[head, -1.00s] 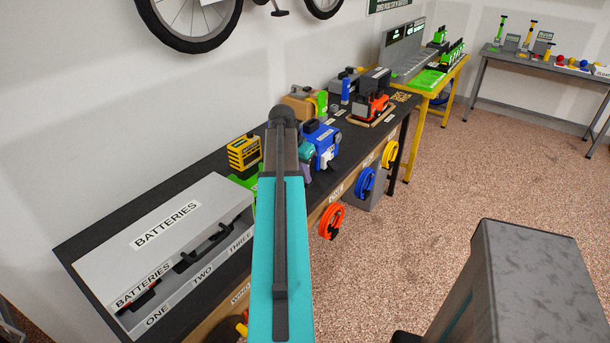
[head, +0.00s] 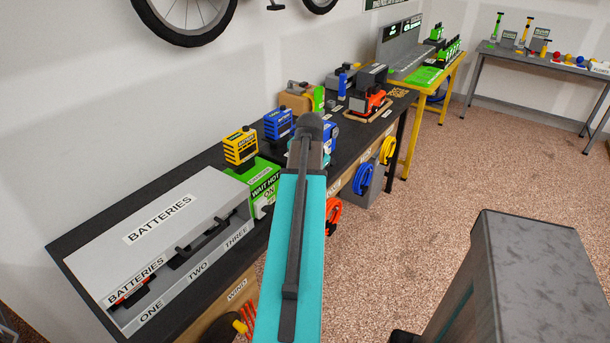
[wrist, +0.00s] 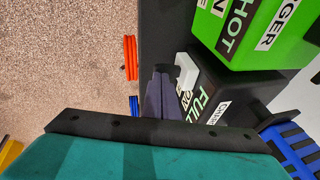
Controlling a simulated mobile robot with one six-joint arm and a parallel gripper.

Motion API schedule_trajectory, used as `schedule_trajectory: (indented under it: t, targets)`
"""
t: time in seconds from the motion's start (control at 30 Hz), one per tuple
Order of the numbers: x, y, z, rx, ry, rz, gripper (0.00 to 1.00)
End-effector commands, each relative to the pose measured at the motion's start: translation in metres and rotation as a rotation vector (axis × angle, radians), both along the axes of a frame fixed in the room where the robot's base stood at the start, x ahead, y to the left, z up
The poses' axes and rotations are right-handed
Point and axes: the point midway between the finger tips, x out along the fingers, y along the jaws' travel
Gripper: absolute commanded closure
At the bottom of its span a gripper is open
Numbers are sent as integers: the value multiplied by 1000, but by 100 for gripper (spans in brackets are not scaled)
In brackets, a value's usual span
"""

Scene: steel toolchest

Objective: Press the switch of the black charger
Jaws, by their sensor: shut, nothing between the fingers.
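The black charger (wrist: 233,82) shows in the wrist view as a dark box right of my fingers, with white labels reading "FULL" and "ON". A small white block (wrist: 186,71), which looks like its switch, juts from its left side. My gripper (wrist: 161,74) is shut and empty, its dark fingers just left of the white block. I cannot tell whether they touch. In the head view my turquoise arm hides the gripper and most of the charger's spot.
The green charger (head: 263,182) stands beside the black one, near a yellow battery (head: 241,146). A blue battery (head: 278,124) is further along. The grey batteries case (head: 165,222) fills the bench's near end. Orange (wrist: 130,57) and blue rings hang at the bench front.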

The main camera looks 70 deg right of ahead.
Motion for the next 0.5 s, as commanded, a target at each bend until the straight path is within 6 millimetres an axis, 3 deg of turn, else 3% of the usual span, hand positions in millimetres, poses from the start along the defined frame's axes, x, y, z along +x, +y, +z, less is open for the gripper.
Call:
schedule_trajectory:
  t: [0.4,0.5]
  targets:
    - [-11,4,-17,-62,-241,-2,100]
    - [-10,3,-16,-62,-235,1,100]
